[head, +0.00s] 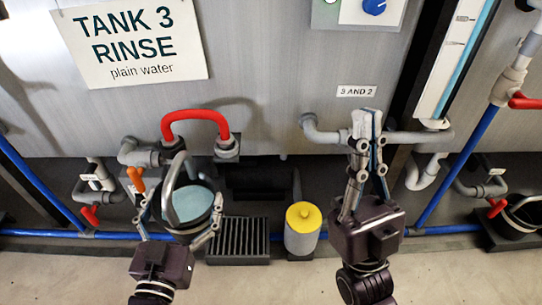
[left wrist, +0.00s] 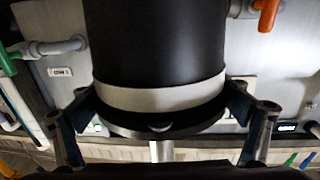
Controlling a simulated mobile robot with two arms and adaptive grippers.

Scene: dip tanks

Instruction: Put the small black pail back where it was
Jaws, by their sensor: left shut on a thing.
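The small black pail (head: 175,222) holds pale blue liquid and has a grey arched handle. In the head view it is in front of the tank, just left of a black slatted stand (head: 240,238). My left gripper (head: 182,222) is shut on the pail, with one finger on each side. The left wrist view shows the pail's dark wall and pale band (left wrist: 160,97) between the fingers. Whether its base touches anything is hidden. My right gripper (head: 367,118) is empty, its fingertips together, pointing up in front of the grey pipe.
A yellow-topped canister (head: 303,230) stands right of the slatted stand. A red hose loop (head: 195,115) and an orange valve handle (head: 136,180) are close to the pail. A blue pipe (head: 440,229) runs low along the tank. Another black pail (head: 522,214) stands far right.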

